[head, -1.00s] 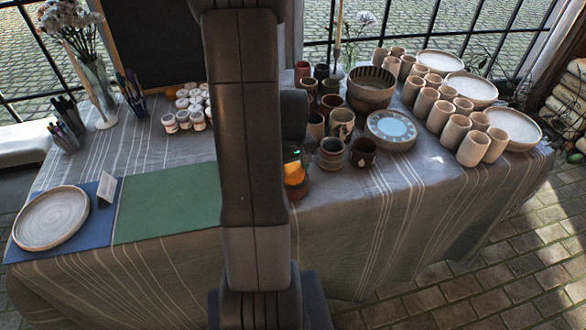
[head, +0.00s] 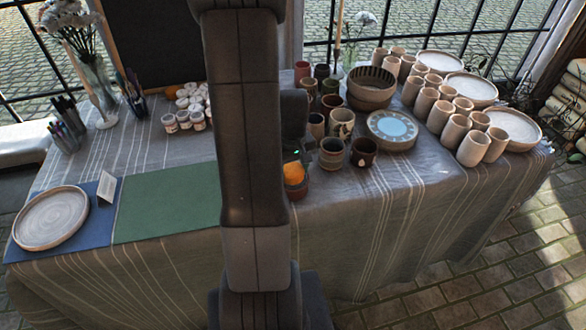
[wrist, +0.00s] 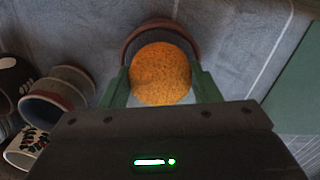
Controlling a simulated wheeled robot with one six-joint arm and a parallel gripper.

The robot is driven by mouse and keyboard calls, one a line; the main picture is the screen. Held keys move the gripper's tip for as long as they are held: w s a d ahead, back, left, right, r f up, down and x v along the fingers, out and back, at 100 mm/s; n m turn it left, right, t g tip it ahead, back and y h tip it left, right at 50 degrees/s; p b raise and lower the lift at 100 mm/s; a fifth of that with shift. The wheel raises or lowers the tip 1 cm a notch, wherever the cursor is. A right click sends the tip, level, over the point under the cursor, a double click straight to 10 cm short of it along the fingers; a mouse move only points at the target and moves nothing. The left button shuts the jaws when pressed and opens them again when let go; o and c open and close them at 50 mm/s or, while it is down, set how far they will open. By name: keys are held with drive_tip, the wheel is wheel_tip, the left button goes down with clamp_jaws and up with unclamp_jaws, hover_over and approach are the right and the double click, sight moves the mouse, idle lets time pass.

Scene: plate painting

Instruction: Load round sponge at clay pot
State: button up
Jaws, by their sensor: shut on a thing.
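The round sponge (wrist: 161,73) is orange and speckled. My gripper (wrist: 161,86) is shut on it, with a green finger on each side. The clay pot (wrist: 160,27) is reddish brown, and its rim shows around and behind the sponge in the wrist view. In the head view the sponge (head: 293,173) shows at the top of the clay pot (head: 298,191), just right of my arm. I cannot tell whether it touches the pot's inside. My arm hides much of the gripper in the head view.
Painted cups (head: 332,153) stand close by at the right, and also at the left of the wrist view (wrist: 50,92). A green mat (head: 170,203) and a plate (head: 50,217) lie at the left.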

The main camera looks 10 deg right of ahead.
sight(293, 169)
drive_tip(key=shift+r+p, duration=2.65)
drive_tip(key=shift+r, duration=0.85)
drive_tip(key=shift+f, duration=0.1)
